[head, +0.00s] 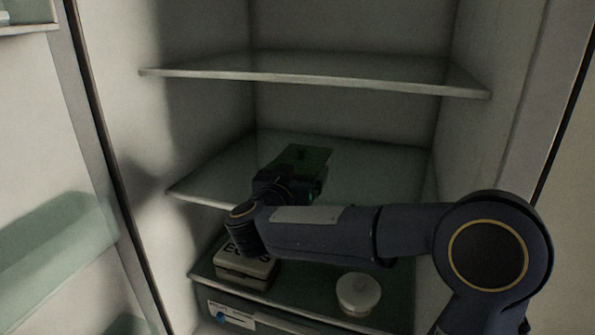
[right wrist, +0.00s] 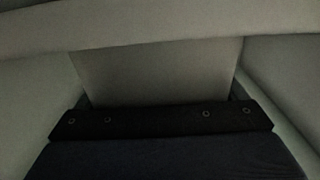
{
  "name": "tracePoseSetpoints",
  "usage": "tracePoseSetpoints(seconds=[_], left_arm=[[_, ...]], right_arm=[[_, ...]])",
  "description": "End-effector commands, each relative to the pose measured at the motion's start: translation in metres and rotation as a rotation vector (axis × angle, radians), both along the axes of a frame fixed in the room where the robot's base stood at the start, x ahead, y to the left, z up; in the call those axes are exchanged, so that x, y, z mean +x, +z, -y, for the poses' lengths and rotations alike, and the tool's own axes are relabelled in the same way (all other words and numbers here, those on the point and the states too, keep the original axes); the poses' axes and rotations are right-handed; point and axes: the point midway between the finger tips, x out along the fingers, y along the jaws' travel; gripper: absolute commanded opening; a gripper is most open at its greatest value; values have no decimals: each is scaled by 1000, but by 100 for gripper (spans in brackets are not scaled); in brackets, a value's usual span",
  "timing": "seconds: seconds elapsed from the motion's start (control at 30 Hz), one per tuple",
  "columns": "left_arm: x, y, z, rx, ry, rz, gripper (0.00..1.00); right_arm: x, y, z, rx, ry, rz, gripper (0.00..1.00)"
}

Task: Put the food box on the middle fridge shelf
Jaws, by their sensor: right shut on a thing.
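The food box (head: 305,157) is a dark green, flat-topped shape at the end of my right arm in the head view. My right gripper (head: 291,181) is shut on it, inside the fridge at the middle glass shelf (head: 385,178). The gripper and arm hide the box's lower part, so I cannot tell whether it touches the shelf. My left gripper is not in view.
An upper glass shelf (head: 320,76) spans above the gripper. A lower shelf holds a lettered carton (head: 240,270) and a round white lidded container (head: 358,293). The open door with bins (head: 50,235) stands at left. The middle shelf's right part looks clear.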

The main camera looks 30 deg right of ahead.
Motion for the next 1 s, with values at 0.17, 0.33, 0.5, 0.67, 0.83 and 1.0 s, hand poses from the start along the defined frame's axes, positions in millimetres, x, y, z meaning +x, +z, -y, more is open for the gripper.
tracePoseSetpoints(seconds=[0.17, 0.33, 0.5, 0.67, 0.83, 1.0], left_arm=[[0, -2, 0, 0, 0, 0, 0], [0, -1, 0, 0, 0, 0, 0], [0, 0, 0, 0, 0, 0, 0], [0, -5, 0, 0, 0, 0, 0], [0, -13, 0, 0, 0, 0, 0], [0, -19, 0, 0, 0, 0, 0]], right_arm=[[0, -2, 0, -2, 0, 3, 52], [0, -3, 0, 0, 0, 0, 100], [0, -1, 0, 1, 0, 1, 100], [-10, 0, -13, 0, 4, 4, 100], [-34, -2, -41, 0, 6, 1, 100], [-57, -1, -68, 0, 6, 1, 100]])
